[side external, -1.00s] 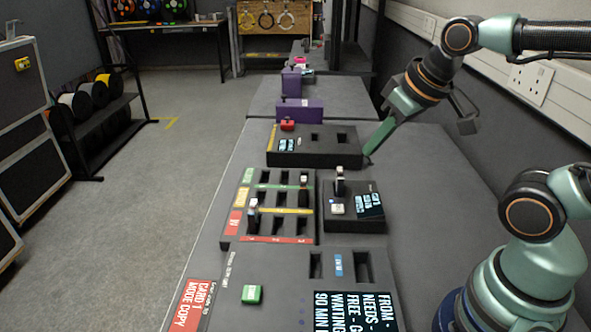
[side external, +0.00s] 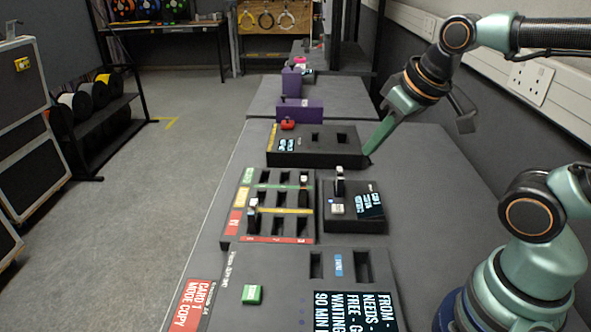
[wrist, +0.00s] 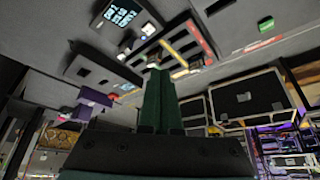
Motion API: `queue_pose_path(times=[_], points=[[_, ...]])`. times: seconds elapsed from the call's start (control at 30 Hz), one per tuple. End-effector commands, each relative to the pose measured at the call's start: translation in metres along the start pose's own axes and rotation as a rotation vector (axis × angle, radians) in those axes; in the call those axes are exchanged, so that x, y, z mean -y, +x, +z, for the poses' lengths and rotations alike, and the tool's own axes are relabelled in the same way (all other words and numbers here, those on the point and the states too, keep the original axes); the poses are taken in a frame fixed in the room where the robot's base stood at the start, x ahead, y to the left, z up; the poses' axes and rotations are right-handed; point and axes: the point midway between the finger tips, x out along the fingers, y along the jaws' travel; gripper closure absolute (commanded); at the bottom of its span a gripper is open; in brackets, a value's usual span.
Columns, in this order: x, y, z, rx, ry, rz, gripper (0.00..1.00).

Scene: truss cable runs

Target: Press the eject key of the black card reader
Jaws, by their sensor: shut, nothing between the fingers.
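The black card reader (side external: 353,222) sits right of the slotted tray in the side view, with a lit screen (side external: 370,206) on its right. In the wrist view the reader's screen (wrist: 122,12) and pale key (wrist: 148,29) show near the top. My gripper (side external: 368,152) has green fingers and is shut and empty, beside the right end of the back box, beyond the reader. Its fingers also show in the wrist view (wrist: 157,75).
The back box (side external: 345,157) has a red key (side external: 288,125) and slots. A slotted tray (side external: 240,208) holds upright cards. A front box (side external: 235,285) has a green key (side external: 252,294). Purple blocks (side external: 300,110) stand farther back. The bench right of the reader is clear.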

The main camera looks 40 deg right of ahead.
Motion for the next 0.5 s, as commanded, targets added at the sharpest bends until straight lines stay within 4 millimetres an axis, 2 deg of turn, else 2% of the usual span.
queue_pose_path(times=[0.5], points=[[-0.009,0.016,-0.029,0.337,0.266,0.053,1.00]])
